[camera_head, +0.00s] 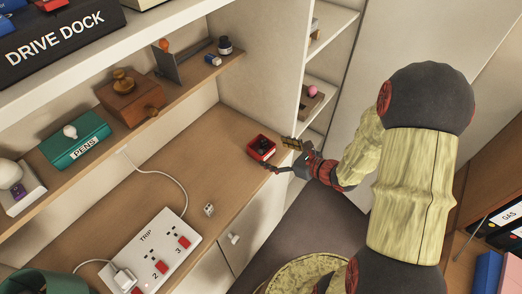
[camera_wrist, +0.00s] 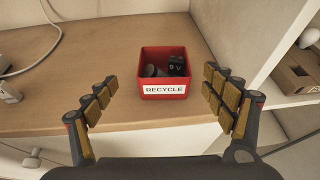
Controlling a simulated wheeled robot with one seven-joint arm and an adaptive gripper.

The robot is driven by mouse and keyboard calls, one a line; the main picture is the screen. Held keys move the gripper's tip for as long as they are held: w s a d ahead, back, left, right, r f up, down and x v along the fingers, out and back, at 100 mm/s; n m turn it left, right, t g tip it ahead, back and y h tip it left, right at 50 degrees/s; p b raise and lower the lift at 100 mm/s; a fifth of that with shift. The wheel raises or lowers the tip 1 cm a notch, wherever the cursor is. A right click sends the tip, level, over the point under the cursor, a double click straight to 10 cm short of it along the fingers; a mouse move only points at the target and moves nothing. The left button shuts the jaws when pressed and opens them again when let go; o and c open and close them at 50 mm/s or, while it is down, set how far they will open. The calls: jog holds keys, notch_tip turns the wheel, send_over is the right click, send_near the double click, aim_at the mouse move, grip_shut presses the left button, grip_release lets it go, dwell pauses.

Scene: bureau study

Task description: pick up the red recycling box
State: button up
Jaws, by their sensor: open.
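The red recycling box (camera_head: 261,148) stands upright on the wooden desk top (camera_head: 225,165), near its right end and front edge. My gripper (camera_head: 280,156) is at the desk's front edge, close to the box. In the wrist view my gripper (camera_wrist: 160,103) is open and empty, with one finger to the left of the box and one to the right. Both fingers look apart from the box.
A white power strip (camera_head: 155,245) with red switches lies on the desk, its cable running behind. A white side panel (camera_wrist: 248,35) and open shelves (camera_wrist: 300,90) stand right of the box. A shelf (camera_head: 190,85) overhangs the desk's back.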

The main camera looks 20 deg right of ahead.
aim_at(254, 143)
jog(key=shift+w, duration=0.3)
jog(key=shift+x, duration=0.85)
jog(key=shift+b+x, duration=0.9)
jog(key=shift+x, duration=1.9)
jog(key=shift+w+d+r, duration=0.1)
jog(key=shift+w+d, duration=0.05)
jog(key=shift+c, duration=1.2)
jog(key=c, duration=1)
